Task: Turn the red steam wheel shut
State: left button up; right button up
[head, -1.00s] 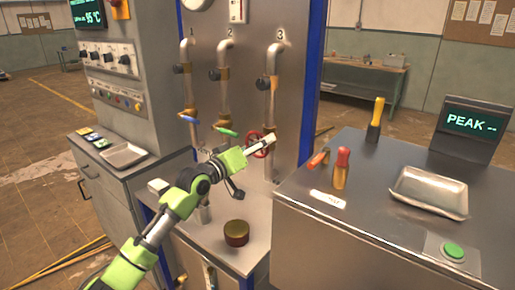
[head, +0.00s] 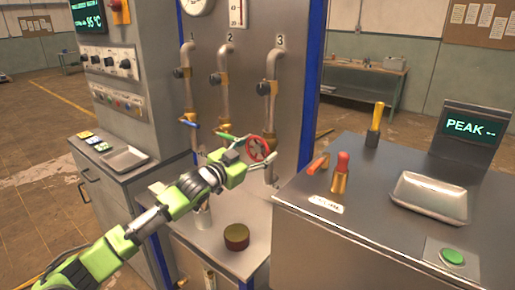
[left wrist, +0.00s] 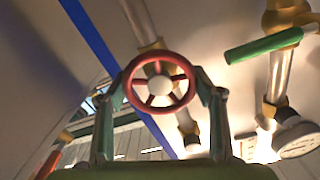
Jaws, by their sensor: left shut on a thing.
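The red steam wheel (head: 257,148) sits on the pipe marked 3, on the steel panel. In the left wrist view the red wheel (left wrist: 160,83) shows its spokes and pale hub, with a finger on each side of its rim. My left gripper (head: 250,155) is at the wheel in the head view, its fingers partly hidden there. In the left wrist view the left gripper (left wrist: 162,100) is shut on the wheel's rim. My right gripper is not in view.
A green lever (head: 226,137) and a blue lever (head: 191,124) are on the pipes to the left. A dark round container (head: 236,236) stands on the lower bench. A steel counter (head: 330,255) with screwdrivers and a tray (head: 430,197) is close on the right.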

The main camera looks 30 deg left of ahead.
pick_arm(q)
jog(key=shift+m+p, duration=0.35)
jog(key=shift+m, duration=1.55)
jog(key=o, duration=1.1)
jog(key=shift+s+a, duration=0.15)
jog(key=shift+s, duration=1.85)
jog(key=shift+s+a, duration=0.2)
jog(key=shift+s, duration=1.75)
jog(key=shift+s+a, duration=0.15)
jog(key=shift+s, duration=1.85)
